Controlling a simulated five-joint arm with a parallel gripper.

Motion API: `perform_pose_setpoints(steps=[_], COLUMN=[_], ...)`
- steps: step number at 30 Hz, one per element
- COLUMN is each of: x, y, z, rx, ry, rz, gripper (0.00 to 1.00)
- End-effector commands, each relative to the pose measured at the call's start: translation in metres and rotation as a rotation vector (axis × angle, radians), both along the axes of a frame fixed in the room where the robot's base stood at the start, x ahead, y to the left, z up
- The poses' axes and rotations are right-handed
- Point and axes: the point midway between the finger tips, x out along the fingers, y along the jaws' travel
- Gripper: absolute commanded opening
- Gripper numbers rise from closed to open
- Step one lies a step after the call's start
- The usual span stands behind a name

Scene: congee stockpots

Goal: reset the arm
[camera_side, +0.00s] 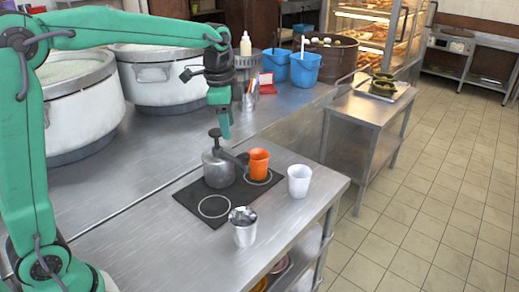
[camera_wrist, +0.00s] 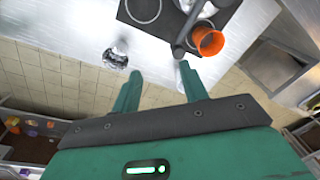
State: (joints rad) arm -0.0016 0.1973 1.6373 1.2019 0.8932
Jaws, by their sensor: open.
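My green gripper (camera_side: 226,136) hangs above the steel counter, over the grey kettle (camera_side: 218,168), clear of it. The wrist view shows my two fingers (camera_wrist: 159,72) spread apart with nothing between them. A white cup (camera_side: 299,181) stands at the right, off the mat. A pale cup with a shiny metal top (camera_side: 243,229) stands at the front.
Large white stockpots (camera_side: 158,78) stand at the back left. Blue buckets (camera_side: 305,70), a squeeze bottle (camera_side: 246,44) and a brown round tub (camera_side: 335,55) stand behind. A steel side table (camera_side: 362,108) is at the right. The counter's front left is bare.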

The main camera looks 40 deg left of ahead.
Motion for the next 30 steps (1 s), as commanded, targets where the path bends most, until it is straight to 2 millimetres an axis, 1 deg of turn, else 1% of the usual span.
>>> perform_pose_setpoints(steps=[1, 6, 14, 21, 30], x=[-0.010, -0.042, -0.092, -0.138, -0.191], y=[0.000, 0.000, 0.000, -0.001, -0.001], z=[0.006, 0.019, 0.030, 0.029, 0.014], rx=[-0.004, -0.021, -0.061, -0.109, -0.186], ry=[-0.018, -0.071, -0.149, -0.219, -0.302], rz=[0.032, 0.152, 0.331, 0.495, 0.695], gripper=[0.44, 0.44, 0.44, 0.44, 0.44])
